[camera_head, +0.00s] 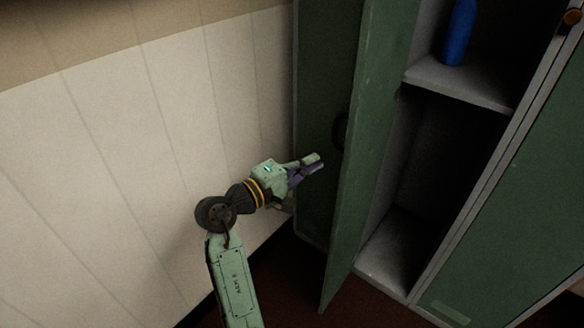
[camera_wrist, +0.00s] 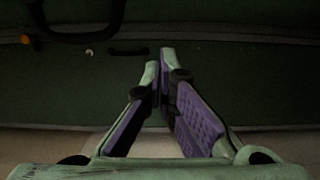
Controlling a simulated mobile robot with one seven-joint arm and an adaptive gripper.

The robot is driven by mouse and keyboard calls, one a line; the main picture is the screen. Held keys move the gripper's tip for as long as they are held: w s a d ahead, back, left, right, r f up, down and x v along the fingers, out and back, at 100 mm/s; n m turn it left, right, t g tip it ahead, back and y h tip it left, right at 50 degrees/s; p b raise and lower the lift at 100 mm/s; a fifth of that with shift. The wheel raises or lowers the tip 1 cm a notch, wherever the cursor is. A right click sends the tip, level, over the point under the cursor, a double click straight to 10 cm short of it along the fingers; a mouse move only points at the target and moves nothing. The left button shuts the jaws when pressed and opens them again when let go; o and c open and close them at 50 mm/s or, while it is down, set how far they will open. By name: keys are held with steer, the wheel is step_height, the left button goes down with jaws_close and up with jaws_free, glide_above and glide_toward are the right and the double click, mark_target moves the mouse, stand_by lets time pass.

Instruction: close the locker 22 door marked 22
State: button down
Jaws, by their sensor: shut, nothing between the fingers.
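A green locker door (camera_head: 368,130) stands swung open, seen nearly edge-on in the head view. The open locker behind it has a grey shelf (camera_head: 455,84) and a dark lower compartment. No number 22 is readable on the door. A dark handle (camera_head: 340,130) shows on the door's left-hand face, partly hidden by its edge. My gripper (camera_head: 318,163) is shut and empty, to the left of the door, with its fingertips pointing at it near the handle. In the wrist view my gripper (camera_wrist: 162,60) is in front of a dark green surface; contact cannot be told.
A blue bottle (camera_head: 460,32) stands on the locker shelf. A closed green locker door (camera_head: 530,200) is at the right, with an orange round knob (camera_head: 573,16) near the top. A pale panelled wall (camera_head: 130,150) bounds the left side. Dark floor shows below.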

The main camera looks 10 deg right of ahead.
steer(key=shift+s+d+p, duration=0.3)
steer(key=shift+s+d, duration=0.3)
steer(key=shift+d, duration=0.35)
steer(key=shift+s+d+p, duration=0.3)
steer(key=shift+s+d, duration=0.25)
steer(key=shift+d, duration=0.4)
steer(key=shift+s+d, duration=0.1)
